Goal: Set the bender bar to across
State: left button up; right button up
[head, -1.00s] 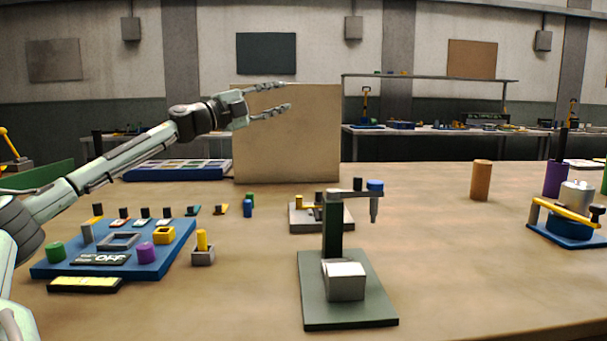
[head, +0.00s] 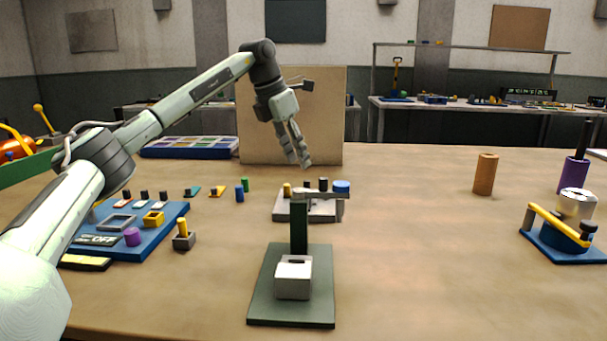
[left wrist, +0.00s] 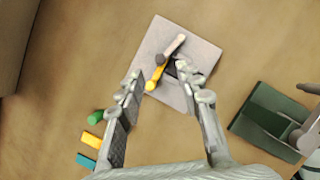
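The device that looks like the bender is a grey square plate (head: 286,209) behind the green press in the head view. In the left wrist view, the plate (left wrist: 205,52) carries a bar with a yellow end (left wrist: 152,82), a dark round part (left wrist: 160,59) and a pale end (left wrist: 174,44). The bar lies slanted across the plate. My left gripper (head: 298,163) points down above the plate in the head view. Its fingers (left wrist: 160,73) are apart, one on each side of the yellow end, with nothing held. My right gripper is out of view.
A green press (head: 262,292) with a pale block (head: 294,277) stands in front of the plate. A blue board (head: 165,222) with small parts lies left. A tan panel (head: 225,150) stands behind. An orange cylinder (head: 485,174) and a blue-based device (head: 565,240) stand right.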

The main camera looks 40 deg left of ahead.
aim_at(306, 181)
pick_arm(q)
jog(key=x, duration=0.6)
jog(key=shift+w+d+f, duration=0.1)
jog(key=shift+f, duration=0.2)
grip_shut()
